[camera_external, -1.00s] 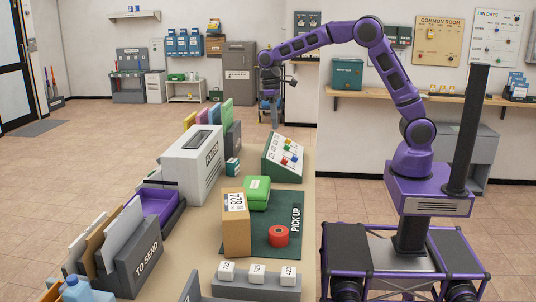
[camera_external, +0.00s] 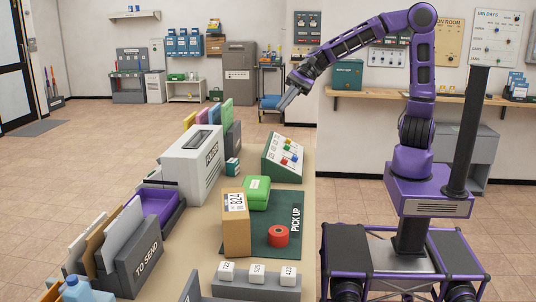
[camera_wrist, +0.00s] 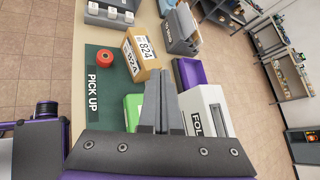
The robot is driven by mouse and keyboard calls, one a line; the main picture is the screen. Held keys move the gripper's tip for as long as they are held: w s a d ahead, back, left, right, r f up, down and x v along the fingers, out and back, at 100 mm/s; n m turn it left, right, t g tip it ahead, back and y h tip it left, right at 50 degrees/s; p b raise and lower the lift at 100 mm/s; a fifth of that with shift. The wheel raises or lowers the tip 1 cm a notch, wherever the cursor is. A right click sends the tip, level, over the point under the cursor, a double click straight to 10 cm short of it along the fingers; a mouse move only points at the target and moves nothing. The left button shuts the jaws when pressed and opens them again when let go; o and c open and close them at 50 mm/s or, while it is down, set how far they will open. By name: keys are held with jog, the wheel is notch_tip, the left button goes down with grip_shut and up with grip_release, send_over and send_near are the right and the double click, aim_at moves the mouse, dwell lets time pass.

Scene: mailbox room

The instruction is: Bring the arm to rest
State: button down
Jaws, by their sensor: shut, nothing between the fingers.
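My purple arm is raised above my base at the right of the external view. My gripper (camera_external: 287,99) is in the air above the far end of the table (camera_external: 208,243), apart from everything on it. In the wrist view my gripper (camera_wrist: 161,82) shows its two grey fingers together with nothing between them. Below it in the wrist view are the green PICK UP mat (camera_wrist: 101,65), a cardboard box marked 824 (camera_wrist: 150,72), a red roll (camera_wrist: 102,57) and part of a green box (camera_wrist: 131,108).
On the table are a white FOLD-labelled machine (camera_external: 190,167), a sloped panel with coloured knobs (camera_external: 284,158), a purple tray (camera_external: 157,204) and a TO SEND holder (camera_external: 140,255). A wall shelf (camera_external: 368,95) runs behind my arm. The air around my gripper is free.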

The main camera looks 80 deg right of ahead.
jog(key=s+d+f+n+g+h, duration=0.2)
jog(key=s+n, duration=0.8)
jog(key=s, duration=0.5)
jog(key=s+d+n+t+h, duration=0.1)
jog(key=s+d+n+h, duration=0.4)
jog(key=d+n+h, duration=0.3)
jog(key=shift+s+f+t+p, duration=0.3)
jog(key=shift+f, duration=0.15)
